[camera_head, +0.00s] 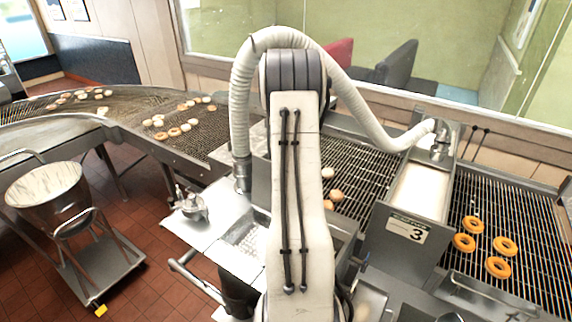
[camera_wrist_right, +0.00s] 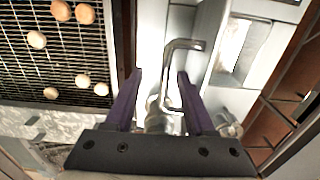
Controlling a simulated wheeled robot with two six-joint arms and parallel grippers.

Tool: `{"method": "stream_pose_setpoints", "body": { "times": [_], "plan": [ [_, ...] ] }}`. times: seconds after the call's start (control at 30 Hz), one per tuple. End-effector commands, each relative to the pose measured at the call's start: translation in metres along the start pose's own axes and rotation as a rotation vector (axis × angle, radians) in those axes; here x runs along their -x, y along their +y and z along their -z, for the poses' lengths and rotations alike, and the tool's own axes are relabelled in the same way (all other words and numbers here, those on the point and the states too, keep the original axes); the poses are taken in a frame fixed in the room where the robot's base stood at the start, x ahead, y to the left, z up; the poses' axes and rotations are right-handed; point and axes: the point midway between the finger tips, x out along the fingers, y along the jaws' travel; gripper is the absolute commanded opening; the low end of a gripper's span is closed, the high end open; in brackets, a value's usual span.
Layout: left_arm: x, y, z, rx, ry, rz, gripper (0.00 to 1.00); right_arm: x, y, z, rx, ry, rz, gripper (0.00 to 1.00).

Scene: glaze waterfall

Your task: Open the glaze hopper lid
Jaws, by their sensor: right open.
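My right gripper (camera_wrist_right: 160,76) shows in the right wrist view with its two purple fingers apart and nothing gripped. A bent metal handle (camera_wrist_right: 167,72) stands between and just beyond the fingers, on a pale metal surface that may be the hopper lid. I cannot tell whether a finger touches the handle. In the head view a large white arm (camera_head: 296,180), probably mine, covers the middle and hides the gripper and most of what lies behind it. The glaze unit with a "3" label (camera_head: 407,228) stands to its right. My left gripper is not in view.
Wire conveyors carry pale rings (camera_head: 160,122) at left and browned rings (camera_head: 498,267) at right. A ribbed hose (camera_head: 352,95) arches over the arm to the glaze unit. A pot (camera_head: 47,190) on a cart stands at left over open tiled floor.

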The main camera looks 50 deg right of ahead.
Motion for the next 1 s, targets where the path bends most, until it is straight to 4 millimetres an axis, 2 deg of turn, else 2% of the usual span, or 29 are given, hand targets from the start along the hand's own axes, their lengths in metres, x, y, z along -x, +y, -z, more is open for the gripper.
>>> {"method": "stream_pose_setpoints", "body": {
  "times": [0.7, 1.0],
  "plan": [
    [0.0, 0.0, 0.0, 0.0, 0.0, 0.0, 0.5, 0.073, 0.001, 0.0, 0.0, 0.002, -0.003, 0.55],
    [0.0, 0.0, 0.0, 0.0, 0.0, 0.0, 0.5, 0.087, 0.0, 0.0, 0.0, 0.001, -0.001, 0.55]
  ]
}}
